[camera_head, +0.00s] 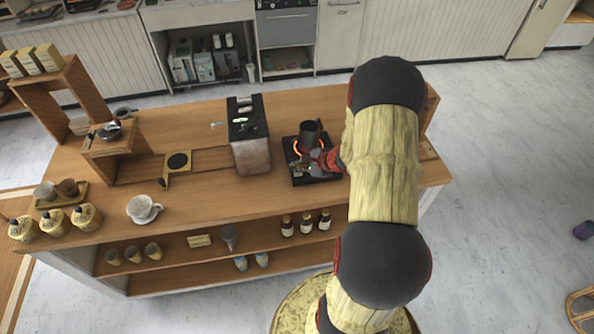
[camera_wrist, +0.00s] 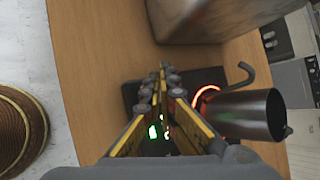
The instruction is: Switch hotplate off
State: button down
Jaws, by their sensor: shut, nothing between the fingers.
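The black hotplate (camera_head: 297,174) stands on the wooden counter, right of the coffee machine. Its ring glows orange-red. In the wrist view the hotplate (camera_wrist: 132,95) lies beneath my gripper, with green lights on its front part between and below the fingers. A dark metal pot (camera_head: 310,131) stands on the ring; in the wrist view the pot (camera_wrist: 250,114) is right of the fingers. My gripper (camera_head: 318,165) is at the hotplate's front part. In the wrist view my gripper (camera_wrist: 162,70) is shut and empty, its tips over the hotplate. Whether it touches a control cannot be told.
The coffee machine (camera_head: 249,155) stands close left of the hotplate. In the wrist view the pot's hooked handle (camera_wrist: 246,72) sticks out near the machine. Bare counter lies in front of the hotplate.

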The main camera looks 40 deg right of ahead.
aim_at(296, 175)
jog(key=shift+f+b, duration=0.2)
jog(key=shift+b, duration=0.1)
jog(key=shift+f+b, duration=0.25)
jog(key=shift+b, duration=0.2)
jog(key=shift+f+b, duration=0.5)
jog(key=shift+b, duration=0.1)
dwell(1.1)
jog(key=shift+r, duration=0.1)
jog(key=shift+r+p, duration=0.5)
jog(key=shift+r, duration=0.45)
notch_tip(296, 175, up, 6)
jog(key=p, duration=0.3)
jog(key=shift+a, duration=0.1)
dwell(0.5)
